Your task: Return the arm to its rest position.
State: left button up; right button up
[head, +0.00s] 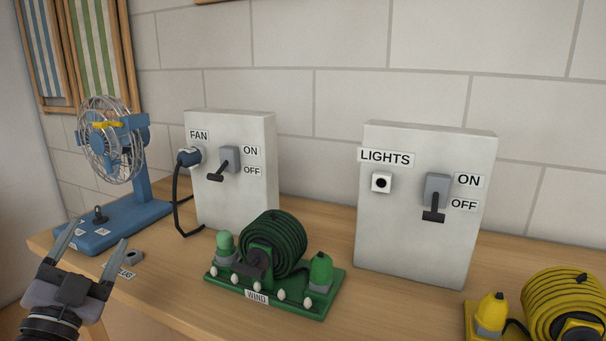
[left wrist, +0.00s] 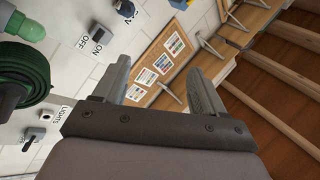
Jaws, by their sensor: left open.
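My left gripper (head: 92,246) is at the lower left of the head view, over the front edge of the table. Its two fingers are apart with nothing between them. In the left wrist view the open fingers (left wrist: 168,80) also show empty, with the wall and table beyond. My right gripper is in neither view.
A blue fan (head: 142,190), a FAN switch box (head: 236,200), a green cord reel (head: 275,245), a LIGHTS switch box (head: 410,235) and a yellow reel (head: 560,300) stand on the wooden table (head: 180,295). The fan's base is close to my left fingers. A brick wall stands behind.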

pick_arm(q)
jog(key=s+f+n+g+y, duration=0.3)
jog(key=s+f+n+g, duration=0.25)
jog(key=f, duration=0.55)
jog(key=s+f+n+g+y, duration=0.2)
jog(key=s+f+n+g, duration=0.3)
jog(key=f, duration=0.5)
jog(key=s+d+f+m+g+h, duration=0.25)
jog(key=s+d+f+g, duration=0.2)
jog(key=s, duration=0.45)
jog(key=s+d+f+m+g+h, duration=0.1)
jog(key=s+d+f+g+h, duration=0.3)
jog(key=s, duration=0.4)
jog(key=w+d+f+t, duration=0.4)
jog(key=w+f+t, duration=0.2)
jog(key=w+f, duration=0.1)
notch_tip(320, 180, up, 12)
jog(key=p, duration=1.4)
jog(key=shift+s+a, duration=0.25)
jog(key=shift+a, duration=0.1)
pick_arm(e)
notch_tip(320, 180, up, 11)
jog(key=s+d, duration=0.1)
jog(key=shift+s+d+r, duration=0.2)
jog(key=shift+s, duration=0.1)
pick_arm(q)
jog(key=shift+f, duration=0.15)
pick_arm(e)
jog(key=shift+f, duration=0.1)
